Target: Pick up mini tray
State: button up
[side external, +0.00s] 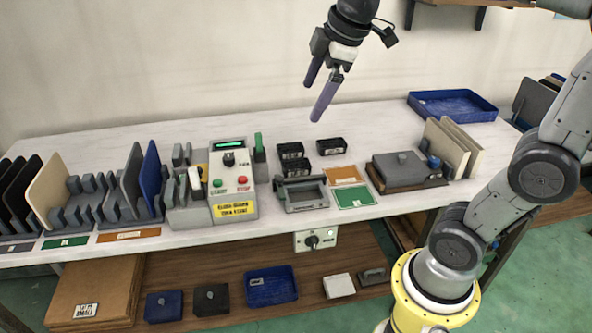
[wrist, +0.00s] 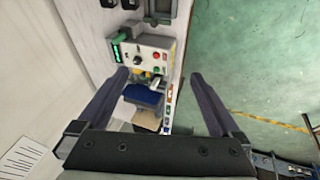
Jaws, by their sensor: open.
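Small black trays stand on the white table in the side view: one at the back right (side external: 331,146), one at the back left (side external: 290,150) and one in front (side external: 297,167). They look like the mini trays; I cannot tell which one is meant. In the wrist view small dark trays (wrist: 131,4) are cut off at the top edge. My gripper (side external: 311,101) is open and empty, high above the table and the small trays. In the wrist view its two fingers (wrist: 158,75) are wide apart, with the control box and blue panel far below between them.
A control box (side external: 233,187) stands left of the small trays, with upright panels (side external: 150,175) in racks further left. A grey frame fixture (side external: 303,194) is in front of the trays. A large blue tray (side external: 452,106) lies at the back right. The table's back middle is clear.

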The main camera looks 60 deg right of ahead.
jog(key=w+d+f+n+g, duration=0.1)
jog(key=w+d+f, duration=0.15)
jog(key=w, duration=0.25)
jog(key=w+d+f+n+g, duration=0.1)
jog(key=w+d, duration=0.2)
jog(key=w, duration=0.2)
jog(key=m+g, duration=0.1)
jog(key=g, duration=0.2)
send_over(296, 165)
jog(key=s+a, duration=0.1)
jog(key=a, duration=0.2)
notch_tip(296, 165, down, 18)
jog(key=shift+y, duration=0.3)
notch_tip(296, 165, down, 7)
jog(key=shift+d+f, duration=0.1)
jog(key=shift+s+d+f, duration=0.1)
jog(key=shift+d+f, duration=0.1)
jog(key=shift+f, duration=1.35)
jog(key=shift+s+d+f, duration=0.1)
jog(key=shift+d+f, duration=0.1)
jog(key=shift+f, duration=1.3)
jog(key=shift+f, duration=0.2)
jog(key=c, duration=1.3)
jog(key=shift+r, duration=0.1)
